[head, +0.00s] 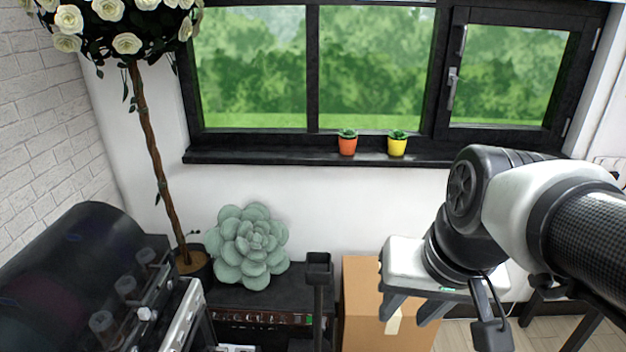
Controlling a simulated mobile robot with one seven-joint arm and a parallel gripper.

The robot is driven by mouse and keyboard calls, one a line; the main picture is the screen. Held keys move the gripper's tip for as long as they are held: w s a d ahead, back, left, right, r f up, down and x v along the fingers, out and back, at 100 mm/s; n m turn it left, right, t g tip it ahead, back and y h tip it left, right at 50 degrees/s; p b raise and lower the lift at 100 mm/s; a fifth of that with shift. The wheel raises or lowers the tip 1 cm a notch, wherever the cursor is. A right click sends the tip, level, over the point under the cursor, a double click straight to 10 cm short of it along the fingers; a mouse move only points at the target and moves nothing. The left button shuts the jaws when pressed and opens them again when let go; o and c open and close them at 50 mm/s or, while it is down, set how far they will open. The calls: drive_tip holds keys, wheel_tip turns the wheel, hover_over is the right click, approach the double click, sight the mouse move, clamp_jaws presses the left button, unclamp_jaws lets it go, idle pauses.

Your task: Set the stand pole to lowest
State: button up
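A dark upright pole (318,308) with a square, cup-like top (319,265) stands low in the middle of the head view. I take it to be the stand pole; its lower end runs out of the picture, and no clamp or knob on it can be seen. My gripper (412,314) is to the right of the pole, pointing down in front of a cardboard box. Its dark fingers are apart with nothing visible between them, and it is clear of the pole.
The cardboard box (362,300) stands behind my gripper. A black machine (75,275) fills the lower left. A grey-green succulent (248,246) sits on a dark unit (218,299) left of the pole. A rose tree (150,150) stands by the window, with two small pots on the sill (270,157).

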drive_tip(key=w+a+f+m+g+y+b, duration=0.3)
drive_tip(key=f+m+y, duration=0.2)
drive_tip(key=f, duration=0.3)
drive_tip(key=w+a+f+m+g+y+b, duration=0.2)
drive_tip(key=a+f+m+g+y, duration=0.15)
drive_tip(key=f, duration=0.45)
drive_tip(key=w+d+f+m+t+y+b, duration=0.4)
drive_tip(key=w+d+f+m+t+y, duration=0.25)
drive_tip(key=w+f+m+t, duration=0.5)
drive_tip(key=w+a, duration=0.3)
drive_tip(key=a, duration=0.5)
drive_tip(key=w+a+m+g, duration=0.1)
drive_tip(key=w+a, duration=0.3)
drive_tip(key=a, duration=0.3)
drive_tip(key=shift+w+a+r+y, duration=0.15)
drive_tip(key=shift+a+r+y, duration=0.15)
drive_tip(key=shift+a, duration=0.05)
drive_tip(key=shift+c, duration=0.3)
clamp_jaws()
